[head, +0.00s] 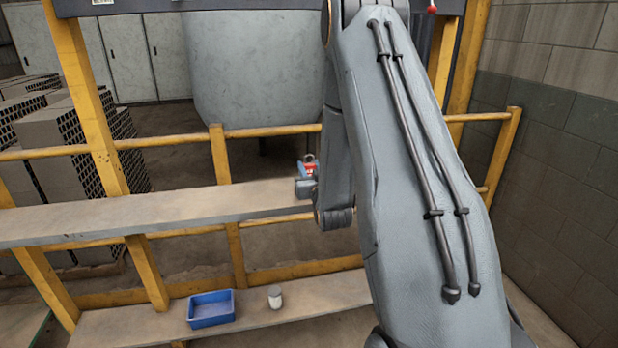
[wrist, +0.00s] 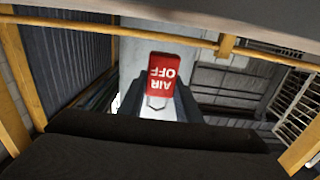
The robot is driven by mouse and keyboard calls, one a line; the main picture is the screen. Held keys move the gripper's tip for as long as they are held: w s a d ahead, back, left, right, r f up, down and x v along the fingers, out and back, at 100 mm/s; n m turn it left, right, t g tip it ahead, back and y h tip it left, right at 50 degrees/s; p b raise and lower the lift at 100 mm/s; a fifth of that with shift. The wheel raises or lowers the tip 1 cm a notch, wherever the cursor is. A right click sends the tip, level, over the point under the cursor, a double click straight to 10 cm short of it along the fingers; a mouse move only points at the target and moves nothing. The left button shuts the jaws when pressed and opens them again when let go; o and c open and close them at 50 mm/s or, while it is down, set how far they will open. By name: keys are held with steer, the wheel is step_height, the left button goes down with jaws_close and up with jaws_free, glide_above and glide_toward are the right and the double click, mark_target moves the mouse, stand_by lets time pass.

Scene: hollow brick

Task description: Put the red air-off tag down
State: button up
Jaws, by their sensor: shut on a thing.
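The red air-off tag (wrist: 161,75) shows in the wrist view with white lettering that reads AIR OFF, upside down. A thin metal loop hangs at its lower end in that view. My gripper (wrist: 152,108) is shut on the tag, with the dark fingers on either side of it. In the head view the red tag (head: 309,169) is small, at the end of my gripper (head: 304,185), close to the grey upper shelf. My arm hides what lies to the right of it.
The grey upper shelf (head: 150,215) runs across the left and looks bare. A blue bin (head: 211,308) and a small white-topped container (head: 275,297) stand on the lower shelf (head: 320,295). Yellow rails (head: 170,141) and posts stand around. Stacked hollow bricks (head: 65,130) are at far left.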

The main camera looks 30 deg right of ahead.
steer(key=shift+f+p, duration=0.45)
steer(key=shift+f, duration=1.4)
steer(key=shift+f, duration=0.15)
steer(key=o, duration=1)
